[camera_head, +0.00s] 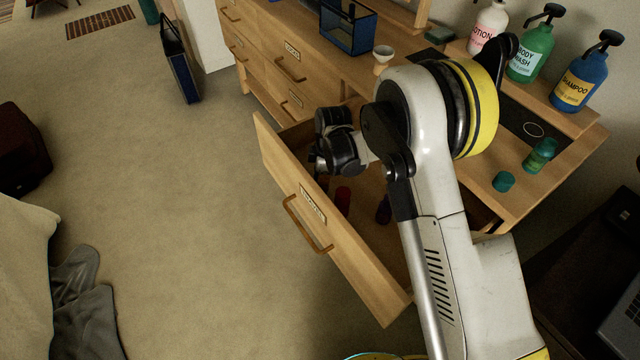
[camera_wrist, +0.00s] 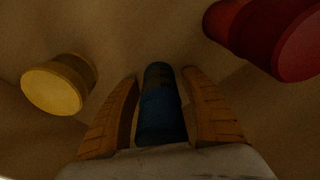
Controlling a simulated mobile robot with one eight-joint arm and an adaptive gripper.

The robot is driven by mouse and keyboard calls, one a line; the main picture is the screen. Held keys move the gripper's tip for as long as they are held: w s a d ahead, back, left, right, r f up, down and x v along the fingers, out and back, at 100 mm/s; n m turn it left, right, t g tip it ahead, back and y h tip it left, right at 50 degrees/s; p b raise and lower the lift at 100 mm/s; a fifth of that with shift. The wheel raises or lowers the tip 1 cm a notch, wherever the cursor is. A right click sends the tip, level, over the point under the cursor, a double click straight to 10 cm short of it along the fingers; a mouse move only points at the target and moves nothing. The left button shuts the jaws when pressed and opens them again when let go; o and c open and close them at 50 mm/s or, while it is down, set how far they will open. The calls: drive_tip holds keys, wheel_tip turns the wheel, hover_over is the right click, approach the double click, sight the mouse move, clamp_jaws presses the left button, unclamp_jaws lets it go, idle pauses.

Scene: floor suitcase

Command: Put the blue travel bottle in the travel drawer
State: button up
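The open drawer (camera_head: 345,262), with a label on its front too small to read, is pulled out from the wooden dresser. My gripper (camera_head: 318,165) is over the drawer and reaches down at its left side in the head view, where my arm partly hides it. In the wrist view, the blue travel bottle (camera_wrist: 161,112) lies lengthwise between the two orange fingers of my gripper (camera_wrist: 160,78). The fingers close in on its sides and appear shut on it. The head view does not show this bottle clearly.
A red bottle (camera_head: 343,200) and a purple one (camera_head: 384,210) are in the drawer. The wrist view shows a yellow-capped item (camera_wrist: 55,88) and a red item (camera_wrist: 275,38) beside the fingers. Pump bottles (camera_head: 533,50) stand on the dresser's back shelf.

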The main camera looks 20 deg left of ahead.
drive_tip(key=shift+r, duration=0.1)
drive_tip(key=r+p, duration=0.1)
drive_tip(key=r, duration=0.3)
drive_tip(key=d+r+p, duration=0.1)
drive_tip(key=r+p, duration=0.1)
drive_tip(key=r, duration=0.2)
drive_tip(key=r+p, duration=0.1)
drive_tip(key=r, duration=0.3)
drive_tip(key=shift+w+d+p, duration=0.2)
drive_tip(key=shift+p, duration=0.15)
drive_tip(key=shift+d+r, duration=0.1)
drive_tip(key=shift+r, duration=0.05)
drive_tip(key=s+d+r+m+t, duration=0.3)
drive_tip(key=d+r+m, duration=0.6)
drive_tip(key=d+r, duration=0.9)
drive_tip(key=s+d+r+m+t, duration=0.2)
drive_tip(key=s+d+r+m, duration=0.1)
drive_tip(key=s+d+m, duration=0.3)
drive_tip(key=s+d+r+m+t+h, duration=0.1)
drive_tip(key=s+d+r+m+t, duration=0.1)
drive_tip(key=s+d+m, duration=0.4)
drive_tip(key=s+d+r, duration=0.1)
drive_tip(key=s+d, duration=0.2)
drive_tip(key=s, duration=0.1)
drive_tip(key=shift+s+d+t, duration=0.3)
drive_tip(key=shift+s+d, duration=0.1)
drive_tip(key=shift+r, duration=0.1)
